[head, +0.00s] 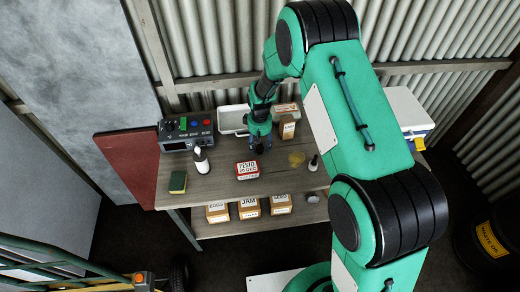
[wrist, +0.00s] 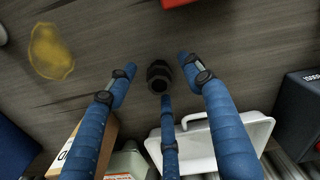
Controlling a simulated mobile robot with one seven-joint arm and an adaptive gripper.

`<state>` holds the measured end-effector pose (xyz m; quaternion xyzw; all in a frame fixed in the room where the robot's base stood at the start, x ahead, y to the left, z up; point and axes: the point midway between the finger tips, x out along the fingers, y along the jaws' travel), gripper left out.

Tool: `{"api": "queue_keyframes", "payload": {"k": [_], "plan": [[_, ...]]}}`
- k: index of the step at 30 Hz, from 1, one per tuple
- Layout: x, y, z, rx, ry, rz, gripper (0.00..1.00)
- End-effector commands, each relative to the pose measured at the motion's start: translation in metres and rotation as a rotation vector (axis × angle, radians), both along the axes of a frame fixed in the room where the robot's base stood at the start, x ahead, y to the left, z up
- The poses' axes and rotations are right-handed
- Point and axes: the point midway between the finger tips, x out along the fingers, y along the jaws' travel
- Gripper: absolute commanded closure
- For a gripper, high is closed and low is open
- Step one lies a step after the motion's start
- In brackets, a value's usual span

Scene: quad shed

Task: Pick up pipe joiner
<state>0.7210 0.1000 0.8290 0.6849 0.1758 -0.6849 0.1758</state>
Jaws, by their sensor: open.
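The pipe joiner (wrist: 159,76) looks like a short, dark, ribbed cylinder with an open end. In the wrist view it is on the grey wooden shelf, in the gap between my fingers. My gripper (wrist: 158,74) has three blue jointed fingers spread around it, one on the left, one on the right and one below. The lower fingertip is very near the joiner; I cannot tell whether it touches. In the head view my gripper (head: 259,145) is low over the upper shelf, and the joiner is not clearly seen there.
A red labelled tin (head: 247,175) is in front of my gripper. A white tray (head: 233,119) and a brown box (head: 288,130) stand behind it. A yellow translucent thing (head: 296,159) and a small dark bottle (head: 313,164) are to the right. A white bottle (head: 201,163) is left.

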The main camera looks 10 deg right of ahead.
Motion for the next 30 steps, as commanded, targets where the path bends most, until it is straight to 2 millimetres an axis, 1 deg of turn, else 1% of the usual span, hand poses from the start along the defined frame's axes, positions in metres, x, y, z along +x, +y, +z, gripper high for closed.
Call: {"api": "queue_keyframes", "payload": {"k": [6, 7, 8, 9, 11, 12, 13, 23, 26, 30], "plan": [[0.000, 0.000, 0.000, 0.000, 0.000, 0.000, 0.49], [0.000, 0.000, 0.000, 0.000, 0.000, 0.000, 0.51], [0.000, 0.000, 0.000, 0.000, 0.000, 0.000, 0.57], [0.000, 0.000, 0.000, 0.000, 0.000, 0.000, 0.65], [0.000, 0.000, 0.000, 0.000, 0.000, 0.000, 0.77], [0.000, 0.000, 0.000, 0.000, 0.000, 0.000, 0.85], [0.000, 0.000, 0.000, 0.000, 0.000, 0.000, 0.87], [0.000, 0.000, 0.001, 0.000, 0.000, 0.000, 0.87], [0.000, 0.000, 0.003, 0.000, 0.000, 0.000, 0.87], [0.000, 0.000, 0.011, 0.000, -0.001, 0.000, 0.87]]}}
